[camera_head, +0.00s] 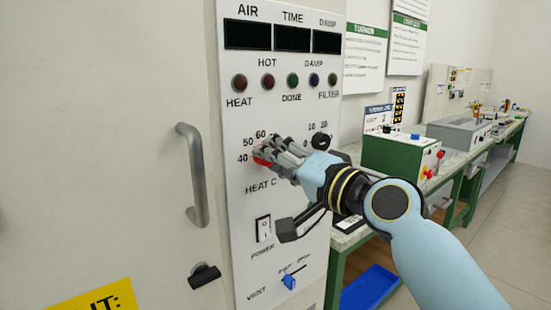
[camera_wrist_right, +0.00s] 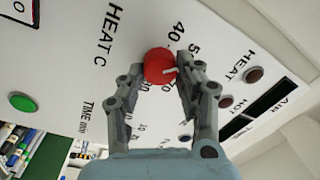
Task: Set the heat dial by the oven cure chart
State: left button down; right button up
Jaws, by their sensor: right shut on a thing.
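The heat dial is a red knob (camera_head: 261,155) on the white control panel (camera_head: 236,200), above the "HEAT C" label. In the right wrist view the dial (camera_wrist_right: 159,65) sits between my fingertips, with a white mark on its right side facing the number ring. Numbers 40, 50 and 60 show beside it in the head view; my fingers hide others. My right gripper (camera_head: 270,149) is shut on the dial, its fingers on either side in the wrist view (camera_wrist_right: 157,76). The left gripper is out of view. I cannot pick out the cure chart's text; green-headed sheets (camera_head: 365,60) hang on the wall.
A black knob (camera_head: 321,141) is right of my fingers. Dark displays (camera_head: 292,39) and lamps are above; a power switch (camera_head: 264,228) and blue vent lever (camera_head: 289,282) are below. A door handle (camera_head: 196,175) stands out at left. A green-and-white box (camera_head: 400,157) sits on the bench.

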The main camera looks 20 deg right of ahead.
jog(key=o, duration=1.1)
jog(key=shift+o, duration=0.2)
jog(key=v, duration=1.2)
jog(key=shift+f, duration=0.25)
jog(key=d+f+m+g+h+b, duration=0.1)
jog(key=d+f+g+h, duration=0.15)
jog(key=f, duration=1.05)
jog(key=d+f+g+h+b, duration=0.1)
jog(key=d+f+h+b, duration=0.15)
jog(key=f, duration=0.95)
jog(key=s+d+f+n+g, duration=0.15)
jog(key=s+f, duration=0.25)
jog(key=f, duration=0.6)
jog(key=s+d+f+m+g, duration=0.1)
jog(key=s+d+f+g, duration=0.15)
jog(key=f, duration=0.65)
jog(key=s+f+n+g+h, duration=0.2)
jog(key=s+f+n+g, duration=0.15)
jog(key=s+f, duration=1.2)
jog(key=s+f+n+g, duration=0.2)
jog(key=s+f, duration=0.1)
jog(key=s, duration=0.6)
jog(key=s+f+n+g+b, duration=0.1)
jog(key=s+f+n+g, duration=0.1)
jog(key=s, duration=0.8)
notch_tip(320, 180, down, 2)
jog(key=shift+s+d+f+n+g+h, duration=0.15)
jog(key=shift+s+d+n+g+h, duration=0.2)
jog(key=shift+g, duration=0.25)
